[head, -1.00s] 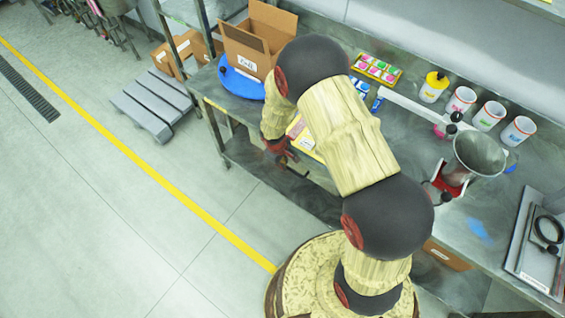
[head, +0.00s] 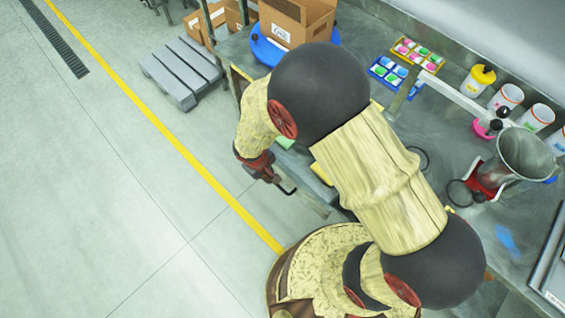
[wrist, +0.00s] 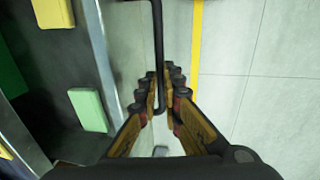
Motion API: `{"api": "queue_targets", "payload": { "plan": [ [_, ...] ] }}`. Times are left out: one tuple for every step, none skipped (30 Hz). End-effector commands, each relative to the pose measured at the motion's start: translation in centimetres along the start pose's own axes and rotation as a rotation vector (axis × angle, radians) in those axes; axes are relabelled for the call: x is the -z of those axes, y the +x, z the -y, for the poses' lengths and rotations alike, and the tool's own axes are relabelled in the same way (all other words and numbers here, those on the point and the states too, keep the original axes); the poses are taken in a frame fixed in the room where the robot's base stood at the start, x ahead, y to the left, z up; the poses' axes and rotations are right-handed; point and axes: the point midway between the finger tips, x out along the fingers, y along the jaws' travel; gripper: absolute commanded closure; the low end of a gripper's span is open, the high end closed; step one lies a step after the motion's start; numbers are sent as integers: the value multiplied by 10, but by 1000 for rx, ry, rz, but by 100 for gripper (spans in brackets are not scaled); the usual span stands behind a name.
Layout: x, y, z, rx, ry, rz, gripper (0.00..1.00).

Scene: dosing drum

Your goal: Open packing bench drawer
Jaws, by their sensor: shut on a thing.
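My gripper (head: 272,178) is shut on the black bar handle (head: 287,189) of the packing bench drawer, out in front of the bench. In the wrist view the fingers (wrist: 162,88) close on both sides of the handle (wrist: 158,40). The drawer's grey metal front (wrist: 112,62) runs along the left, and its dark inside is visible, so the drawer stands at least partly open. A green block (wrist: 88,109) and a yellow block (wrist: 54,12) lie inside. My arm hides much of the drawer in the head view.
The packing bench (head: 455,140) carries a cardboard box (head: 297,22), a blue round base (head: 268,50), trays of coloured pieces (head: 418,54), white cups (head: 507,97) and a metal funnel (head: 524,155). A grey pallet (head: 182,72) lies on the floor. The floor left of my gripper is clear.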

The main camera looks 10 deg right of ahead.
Motion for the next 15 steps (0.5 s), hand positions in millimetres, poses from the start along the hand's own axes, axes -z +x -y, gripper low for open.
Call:
{"api": "queue_targets", "payload": {
  "plan": [
    [-1,1,14,1,-7,0,100],
    [-1,-1,20,1,-7,1,100],
    [-1,-2,27,0,-7,1,100],
    [-1,-3,33,1,-6,0,100],
    [-1,-4,38,1,-6,0,100],
    [-1,-6,44,1,-5,1,100],
    [-1,-6,48,1,-4,1,100],
    [-2,-7,52,1,-3,2,100],
    [-2,-8,56,1,-4,2,100],
    [-2,-9,59,0,-4,2,100],
    [-2,-9,61,0,-4,3,100],
    [-2,-10,64,0,-3,3,100],
    [-2,-10,66,0,-2,3,100],
    [-2,-10,68,0,-2,3,100],
    [-2,-11,70,1,-2,3,100]
  ]
}}
